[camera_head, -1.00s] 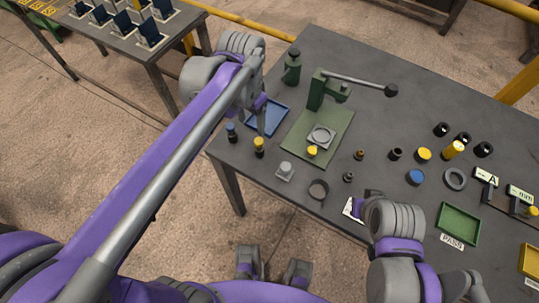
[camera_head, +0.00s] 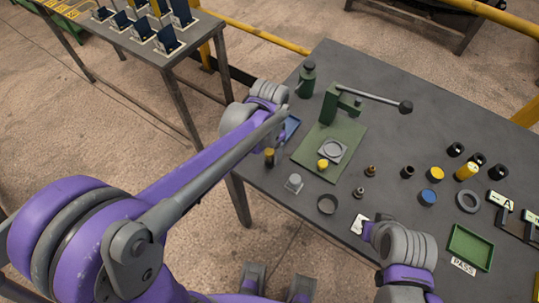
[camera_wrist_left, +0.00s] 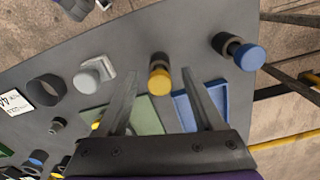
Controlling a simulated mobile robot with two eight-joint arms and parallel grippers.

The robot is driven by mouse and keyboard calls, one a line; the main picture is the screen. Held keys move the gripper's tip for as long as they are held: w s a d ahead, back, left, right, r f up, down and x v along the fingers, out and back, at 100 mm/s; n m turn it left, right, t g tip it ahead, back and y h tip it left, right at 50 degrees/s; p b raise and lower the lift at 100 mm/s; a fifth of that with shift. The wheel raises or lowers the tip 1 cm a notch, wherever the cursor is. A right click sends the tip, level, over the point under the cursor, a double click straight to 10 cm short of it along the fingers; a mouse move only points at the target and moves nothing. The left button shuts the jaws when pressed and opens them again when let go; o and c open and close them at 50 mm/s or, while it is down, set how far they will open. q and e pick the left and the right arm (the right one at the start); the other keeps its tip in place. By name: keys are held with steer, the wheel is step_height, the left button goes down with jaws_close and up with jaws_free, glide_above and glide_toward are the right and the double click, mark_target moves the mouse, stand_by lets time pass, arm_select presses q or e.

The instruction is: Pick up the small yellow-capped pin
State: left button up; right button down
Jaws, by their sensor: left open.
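A dark pin with a yellow cap (camera_wrist_left: 160,80) stands on the table near its left edge; it also shows in the head view (camera_head: 269,158), just below my left wrist. My left gripper (camera_wrist_left: 159,70) is open, its fingers on either side of the yellow cap in the wrist view with gaps to both. In the head view its fingers are mostly hidden by the arm. A blue-capped pin (camera_wrist_left: 247,54) stands to the right in the wrist view. Another small yellow-topped piece (camera_head: 322,164) is by the press. My right gripper (camera_head: 367,231) is over a white card, its jaws unclear.
A blue tray (camera_wrist_left: 205,103) lies beside the yellow-capped pin. The green press (camera_head: 340,105) stands on a green plate (camera_head: 313,155). A grey block (camera_head: 293,184) and a dark ring (camera_head: 327,204) are near the front edge. A green tray (camera_head: 469,247) is at the right.

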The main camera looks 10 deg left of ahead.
arm_select(q)
steer(key=shift+f, duration=0.2)
jaws_close()
steer(key=shift+r, duration=0.15)
stand_by(0.3)
step_height(320, 180, up, 10)
steer(key=shift+f+p, duration=0.1)
steer(key=shift+p, duration=0.3)
arm_select(e)
steer(key=shift+w+r, duration=0.1)
steer(key=shift+r, duration=0.4)
